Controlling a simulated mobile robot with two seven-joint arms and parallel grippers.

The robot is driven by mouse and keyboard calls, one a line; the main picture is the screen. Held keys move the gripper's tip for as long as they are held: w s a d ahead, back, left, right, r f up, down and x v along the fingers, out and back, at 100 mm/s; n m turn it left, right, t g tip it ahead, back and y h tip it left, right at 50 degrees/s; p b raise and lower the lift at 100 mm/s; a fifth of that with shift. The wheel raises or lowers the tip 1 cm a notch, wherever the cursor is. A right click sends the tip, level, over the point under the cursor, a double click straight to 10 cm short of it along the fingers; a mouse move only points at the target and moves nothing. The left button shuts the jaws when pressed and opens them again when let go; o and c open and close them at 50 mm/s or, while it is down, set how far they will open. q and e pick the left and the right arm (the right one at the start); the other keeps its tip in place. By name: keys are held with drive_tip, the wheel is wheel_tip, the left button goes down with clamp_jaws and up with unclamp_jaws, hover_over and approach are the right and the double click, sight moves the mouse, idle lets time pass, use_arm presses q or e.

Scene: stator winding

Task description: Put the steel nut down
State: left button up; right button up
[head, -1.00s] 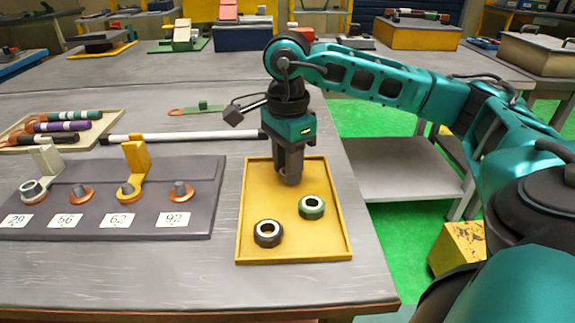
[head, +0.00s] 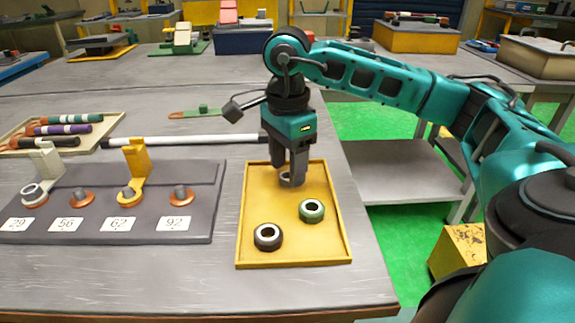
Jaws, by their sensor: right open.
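The steel nut (head: 291,181) is a grey ring at the back of the yellow tray (head: 292,262), between the fingertips of my right gripper (head: 290,176). The right gripper points down and its fingers are open around the nut. The fingers partly hide the nut, and I cannot tell whether they still touch it. A green nut (head: 304,213) and a black nut (head: 258,240) lie apart in the front half of the tray. My left gripper is not in view.
Left of the tray is a grey board (head: 118,236) with several posts, labels 29, 56, 62 and 92, a white clip (head: 46,160) and a yellow clip (head: 136,158). A white rod (head: 195,139) lies behind. A tray of coloured rods (head: 60,129) is at left.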

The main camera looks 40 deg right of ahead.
wheel_tip(320, 180, up, 11)
drive_tip(key=p, duration=0.3)
drive_tip(key=shift+f, duration=0.1)
idle(0.4)
